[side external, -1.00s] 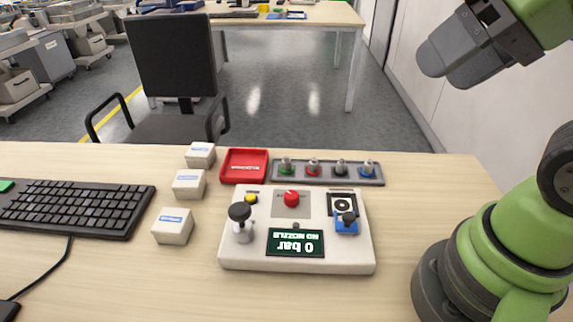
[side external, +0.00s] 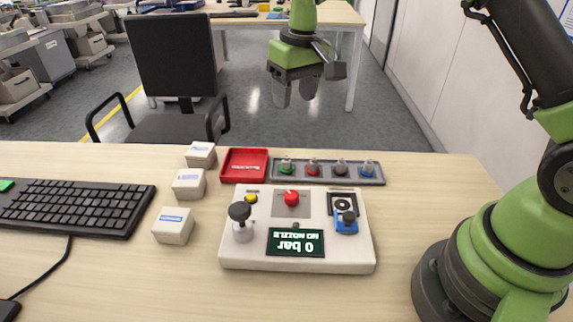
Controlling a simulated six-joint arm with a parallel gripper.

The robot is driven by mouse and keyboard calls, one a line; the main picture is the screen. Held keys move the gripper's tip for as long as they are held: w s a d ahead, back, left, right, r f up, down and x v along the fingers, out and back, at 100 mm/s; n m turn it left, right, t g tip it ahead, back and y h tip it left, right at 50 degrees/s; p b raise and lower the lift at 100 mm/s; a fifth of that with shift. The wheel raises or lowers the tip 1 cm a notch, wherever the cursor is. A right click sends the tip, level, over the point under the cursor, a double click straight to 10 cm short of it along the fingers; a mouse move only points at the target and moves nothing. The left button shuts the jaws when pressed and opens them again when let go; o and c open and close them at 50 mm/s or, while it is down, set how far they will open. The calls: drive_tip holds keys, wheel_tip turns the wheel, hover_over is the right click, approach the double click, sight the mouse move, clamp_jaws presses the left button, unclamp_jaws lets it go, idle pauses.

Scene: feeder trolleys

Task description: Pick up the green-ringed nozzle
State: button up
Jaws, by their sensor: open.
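The green-ringed nozzle (side external: 287,167) stands upright in the leftmost place of a grey nozzle rack (side external: 328,181) at the back of the table. Beside it in the same rack stand a red-ringed nozzle (side external: 313,167), a black-ringed nozzle (side external: 341,168) and a blue-ringed nozzle (side external: 368,169). My gripper (side external: 295,98) points down, open and empty, in the air above the rack's left part. It is well above the green-ringed nozzle and apart from it.
A white test box (side external: 297,260) with a display reading "0 bar, NO NOZZLE" stands in front of the rack. A red tray (side external: 244,166) is left of the rack. Small white boxes (side external: 173,226) and a keyboard (side external: 75,208) lie further left.

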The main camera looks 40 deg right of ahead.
drive_tip(key=g, duration=0.1)
hover_over(286, 157)
drive_tip(key=shift+n, duration=0.4)
drive_tip(key=f, duration=1.1)
drive_tip(key=shift+s+d+f, duration=0.2)
drive_tip(key=shift+s, duration=0.15)
drive_tip(key=shift+w+a+f, duration=0.1)
drive_tip(key=shift+w+f, duration=0.1)
drive_tip(key=shift+f, duration=1.3)
drive_tip(key=shift+w+f, duration=0.15)
drive_tip(key=shift+f, duration=1.3)
clamp_jaws()
